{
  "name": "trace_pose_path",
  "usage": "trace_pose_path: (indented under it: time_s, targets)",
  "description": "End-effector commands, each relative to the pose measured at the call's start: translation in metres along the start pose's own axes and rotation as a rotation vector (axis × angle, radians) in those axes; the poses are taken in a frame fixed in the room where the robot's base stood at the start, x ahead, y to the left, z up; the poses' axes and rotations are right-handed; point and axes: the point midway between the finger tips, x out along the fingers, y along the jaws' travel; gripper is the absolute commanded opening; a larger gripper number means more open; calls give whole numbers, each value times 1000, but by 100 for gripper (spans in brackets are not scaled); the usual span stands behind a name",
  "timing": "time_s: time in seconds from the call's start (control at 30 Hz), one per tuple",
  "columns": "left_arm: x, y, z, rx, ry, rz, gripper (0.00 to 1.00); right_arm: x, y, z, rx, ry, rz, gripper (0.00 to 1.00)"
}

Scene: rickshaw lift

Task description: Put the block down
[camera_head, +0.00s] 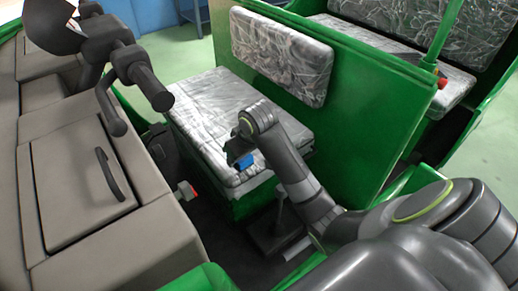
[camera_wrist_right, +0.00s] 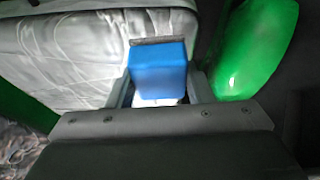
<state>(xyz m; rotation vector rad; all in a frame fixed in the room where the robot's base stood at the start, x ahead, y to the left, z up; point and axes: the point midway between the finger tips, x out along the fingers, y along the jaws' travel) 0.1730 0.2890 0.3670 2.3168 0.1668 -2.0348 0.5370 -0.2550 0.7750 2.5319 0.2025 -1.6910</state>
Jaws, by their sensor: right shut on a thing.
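The blue block (camera_head: 244,162) is at the front right part of the silver-grey seat cushion (camera_head: 205,115). My right gripper (camera_head: 239,158) is shut on the block, its arm reaching in from the right. In the right wrist view the block (camera_wrist_right: 158,72) sits between the two fingers, with the patterned seat cushion (camera_wrist_right: 60,50) behind it and to the left. I cannot tell whether the block touches the cushion. My left gripper is not in view.
A green panel (camera_head: 345,95) with a padded backrest (camera_head: 281,55) stands behind the seat. A grey dashboard (camera_head: 85,180) and black handlebar (camera_head: 135,70) are at the left. The cushion's left and middle are clear. A green curved part (camera_wrist_right: 262,45) is right of the block.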

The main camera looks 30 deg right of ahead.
Motion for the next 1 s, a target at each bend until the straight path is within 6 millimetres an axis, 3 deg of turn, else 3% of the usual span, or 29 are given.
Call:
trace_pose_path:
  time_s: [0.03,0.17,0.5,0.77,1.0]
  targets:
    - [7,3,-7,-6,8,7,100,12,14,-7,-5,4,7,26]
    - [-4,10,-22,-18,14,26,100,15,43,-28,-2,5,7,26]
    - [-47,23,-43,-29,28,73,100,-10,115,-70,49,7,23,26]
    - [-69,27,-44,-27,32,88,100,-27,137,-80,75,3,30,26]
    - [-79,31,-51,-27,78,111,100,11,138,-64,75,1,29,26]
